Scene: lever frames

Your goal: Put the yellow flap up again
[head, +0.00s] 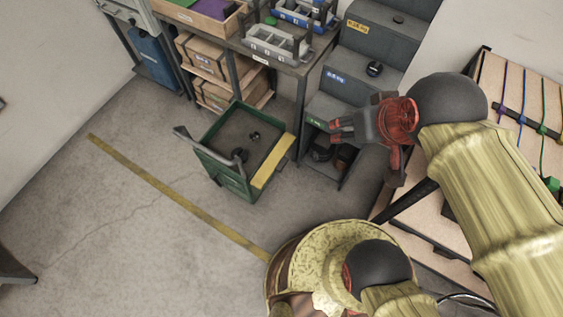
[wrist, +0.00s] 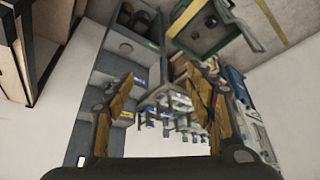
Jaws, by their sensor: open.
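The yellow flap (head: 272,161) is a flat yellow strip along the right side of the green cart (head: 226,179) in the head view. I cannot tell its exact tilt. My gripper (head: 338,130) is to the right of the flap, apart from it, and points left in front of the grey step shelves. In the wrist view my gripper (wrist: 165,103) has its two fingers spread with nothing between them. The green cart (wrist: 207,42) also shows at the upper right of the wrist view.
Grey step shelves (head: 368,68) stand behind my gripper. A workbench with trays and bins (head: 275,42) stands behind the cart, with cardboard boxes (head: 212,62) below. A wooden board with coloured cords (head: 515,95) is at the right. The floor left of the cart is clear.

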